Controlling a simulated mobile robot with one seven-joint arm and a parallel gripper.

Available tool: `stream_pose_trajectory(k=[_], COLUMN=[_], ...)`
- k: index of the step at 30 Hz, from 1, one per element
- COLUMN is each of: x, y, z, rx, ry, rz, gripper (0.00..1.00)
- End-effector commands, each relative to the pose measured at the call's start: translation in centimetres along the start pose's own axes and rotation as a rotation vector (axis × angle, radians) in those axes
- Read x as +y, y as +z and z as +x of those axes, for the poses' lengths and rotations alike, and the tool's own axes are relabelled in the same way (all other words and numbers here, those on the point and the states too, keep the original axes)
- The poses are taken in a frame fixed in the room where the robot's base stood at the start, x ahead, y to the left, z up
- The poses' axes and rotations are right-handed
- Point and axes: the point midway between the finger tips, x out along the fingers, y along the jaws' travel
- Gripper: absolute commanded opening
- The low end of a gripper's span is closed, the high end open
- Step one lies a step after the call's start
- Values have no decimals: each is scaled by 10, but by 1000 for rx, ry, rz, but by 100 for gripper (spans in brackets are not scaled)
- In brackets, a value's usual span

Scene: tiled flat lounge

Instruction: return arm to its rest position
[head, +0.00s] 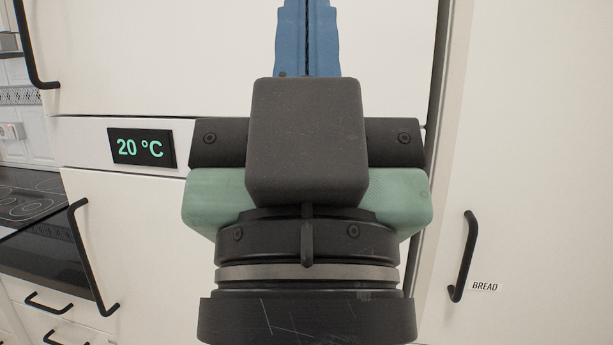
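My gripper (307,25) fills the middle of the head view and points up the picture. Its two blue fingers lie side by side with only a thin dark line between them, so it looks shut. Their tips are cut off by the top edge. I see nothing held between the fingers. The dark wrist, the green part and the dark block of my arm's end stand in front of a white fridge-like unit (150,230) and hide its middle. I cannot tell how far the gripper is from its front.
The unit has a display (141,148) reading 20 °C and black handles (85,260) at left. A white cupboard door (540,150) at right has a black handle (464,257) and a BREAD label. A black hob (25,205) and drawers (50,310) are at far left.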

Motion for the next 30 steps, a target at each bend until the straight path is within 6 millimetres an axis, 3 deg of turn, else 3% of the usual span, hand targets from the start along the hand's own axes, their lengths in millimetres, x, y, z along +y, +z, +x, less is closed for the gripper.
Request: stream_pose_trajectory(k=[1,15,21,30], x=[0,-1,-1,-1], y=[-23,-112,-127,-128], z=[24,119,134,135], rx=[0,0,0,0], ry=[-1,-2,-3,-3], rz=[1,3,3,3], gripper=[0,0,0,0])
